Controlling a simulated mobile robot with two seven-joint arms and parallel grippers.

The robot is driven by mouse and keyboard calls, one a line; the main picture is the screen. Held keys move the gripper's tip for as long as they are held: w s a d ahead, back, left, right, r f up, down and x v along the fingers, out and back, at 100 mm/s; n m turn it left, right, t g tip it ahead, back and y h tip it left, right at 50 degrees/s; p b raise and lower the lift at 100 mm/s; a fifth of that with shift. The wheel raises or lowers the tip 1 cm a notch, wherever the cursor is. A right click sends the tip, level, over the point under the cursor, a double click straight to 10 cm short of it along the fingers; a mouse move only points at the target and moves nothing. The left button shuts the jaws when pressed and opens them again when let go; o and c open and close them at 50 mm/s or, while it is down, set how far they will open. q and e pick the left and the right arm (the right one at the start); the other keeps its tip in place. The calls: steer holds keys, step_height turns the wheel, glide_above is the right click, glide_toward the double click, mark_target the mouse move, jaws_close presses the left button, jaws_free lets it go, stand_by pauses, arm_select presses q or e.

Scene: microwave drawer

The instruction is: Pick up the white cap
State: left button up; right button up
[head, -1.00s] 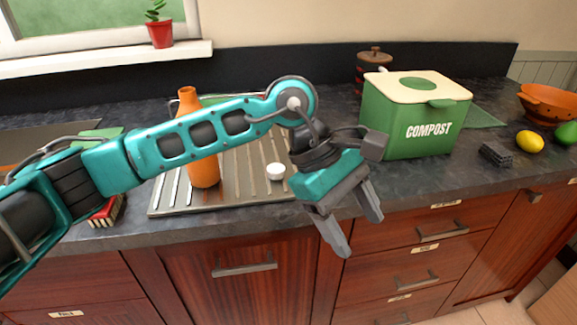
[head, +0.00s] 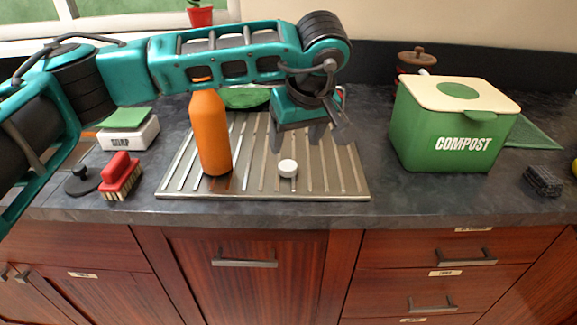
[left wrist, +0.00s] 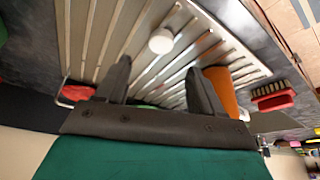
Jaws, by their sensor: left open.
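The white cap (head: 288,168) is a small round disc lying on the ribbed metal drainboard (head: 340,187), right of the orange bottle (head: 210,135). My left gripper (head: 311,138) is open and empty, above and behind the cap in the head view, fingers pointing down. In the left wrist view the cap (left wrist: 161,41) shows beyond the fingertips, roughly centred between the two fingers (left wrist: 160,66), and apart from them. My right gripper is in neither view.
The orange bottle stands upright close to the cap's left. A green compost bin (head: 445,135) stands to the right. A red brush (head: 120,175), a dark stopper (head: 82,182) and a soap box (head: 130,133) are at the left. The counter's front edge is clear.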

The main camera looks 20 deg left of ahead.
mark_target(288, 165)
arm_select(q)
steer(key=x, duration=0.7)
steer(key=shift+f, duration=0.4)
steer(key=shift+s, duration=0.1)
steer(key=c, duration=1.1)
